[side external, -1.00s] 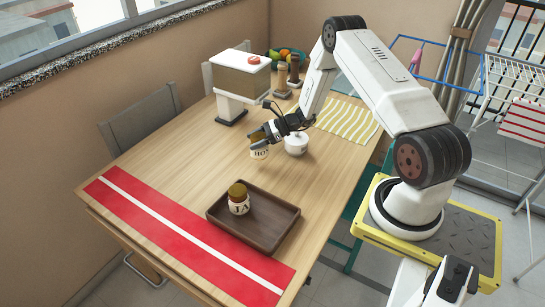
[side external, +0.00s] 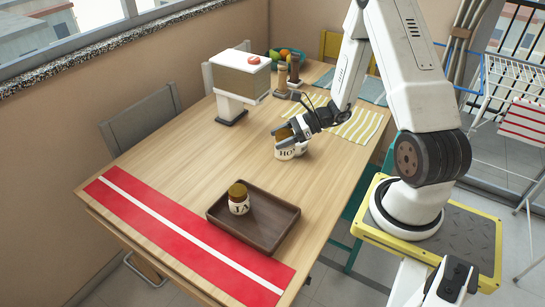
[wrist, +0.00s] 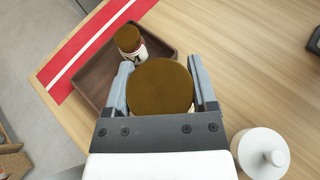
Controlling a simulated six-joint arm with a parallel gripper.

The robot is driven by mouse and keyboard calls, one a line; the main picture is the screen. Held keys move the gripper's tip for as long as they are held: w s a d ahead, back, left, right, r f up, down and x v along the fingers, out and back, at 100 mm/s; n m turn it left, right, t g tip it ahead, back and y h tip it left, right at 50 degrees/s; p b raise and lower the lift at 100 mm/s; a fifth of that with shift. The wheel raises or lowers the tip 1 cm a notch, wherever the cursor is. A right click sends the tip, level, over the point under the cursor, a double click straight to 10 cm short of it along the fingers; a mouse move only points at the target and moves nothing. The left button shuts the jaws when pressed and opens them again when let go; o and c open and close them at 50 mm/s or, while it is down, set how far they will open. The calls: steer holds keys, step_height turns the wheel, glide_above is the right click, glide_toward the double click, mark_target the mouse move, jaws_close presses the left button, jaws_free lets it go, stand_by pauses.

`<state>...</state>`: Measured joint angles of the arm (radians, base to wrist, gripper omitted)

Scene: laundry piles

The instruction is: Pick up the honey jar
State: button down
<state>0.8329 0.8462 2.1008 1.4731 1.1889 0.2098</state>
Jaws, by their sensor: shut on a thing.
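The honey jar (side external: 285,153) has a brown lid and a white label on which "HO" can be read. My gripper (side external: 284,138) is shut on it, with one finger on each side. In the wrist view the round brown lid (wrist: 160,88) sits between the two grey fingers (wrist: 160,86). The jar is upright or nearly so. I cannot tell how far its base is above the table. Much of its upper part is covered by the fingers in the side view.
A white lidded pot (wrist: 262,153) is close beside my gripper. A red runner (side external: 150,222), a white dispenser (side external: 241,62) and a striped cloth (side external: 360,125) lie around. The table's middle left is clear.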

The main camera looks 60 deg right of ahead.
steer(key=shift+s+a+r, duration=0.1)
steer(key=shift+s+r, duration=0.1)
steer(key=shift+s, duration=0.2)
stand_by(0.4)
